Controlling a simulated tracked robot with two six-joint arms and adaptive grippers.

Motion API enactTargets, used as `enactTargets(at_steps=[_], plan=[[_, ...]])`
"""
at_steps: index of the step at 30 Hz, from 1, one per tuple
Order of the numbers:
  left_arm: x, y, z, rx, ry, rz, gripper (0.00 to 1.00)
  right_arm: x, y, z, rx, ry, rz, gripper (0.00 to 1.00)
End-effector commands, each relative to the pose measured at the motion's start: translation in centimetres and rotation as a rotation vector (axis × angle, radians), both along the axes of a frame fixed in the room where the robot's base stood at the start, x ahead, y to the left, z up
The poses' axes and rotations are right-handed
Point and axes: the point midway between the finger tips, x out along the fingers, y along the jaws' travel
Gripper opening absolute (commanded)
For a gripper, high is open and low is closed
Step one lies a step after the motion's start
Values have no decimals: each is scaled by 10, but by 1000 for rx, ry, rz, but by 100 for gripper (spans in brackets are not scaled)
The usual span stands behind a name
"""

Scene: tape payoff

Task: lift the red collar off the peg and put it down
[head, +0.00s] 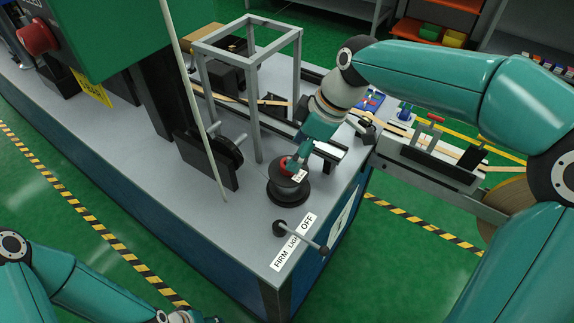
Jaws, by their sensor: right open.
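The red collar (284,164) shows as a small red patch on top of the dark spool (288,190) near the front of the grey bench. The peg is hidden under the collar and my gripper. My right gripper (305,163) reaches down from the upper right, close above the collar and partly in front of it. It is open; I cannot tell whether its fingers touch the collar. My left gripper (188,316) is only partly in view at the bottom edge, away from the bench top, and its fingers are not clear.
A lever with dark knobs (300,238) stands in front of the spool, beside a FIRM/LIGHT/OFF label (293,243). A grey frame (250,35) and a dark wheel bracket (207,160) stand behind and left. A thin pale rod (190,90) rises at left. Bare bench lies left of the spool.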

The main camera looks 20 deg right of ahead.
Motion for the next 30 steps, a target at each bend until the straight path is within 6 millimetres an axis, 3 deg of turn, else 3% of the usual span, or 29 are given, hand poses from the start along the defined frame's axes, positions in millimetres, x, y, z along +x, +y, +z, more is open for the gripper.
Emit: enactTargets(at_steps=[7,16,28,30], plan=[[0,0,3,0,0,0,40,6,12,-32,0,3,1,68],[0,0,3,0,0,0,40,7,14,-37,0,1,0,68],[0,0,3,0,0,0,40,7,14,-36,0,1,0,4],[0,0,3,0,0,0,40,7,14,-36,0,1,0,3]])
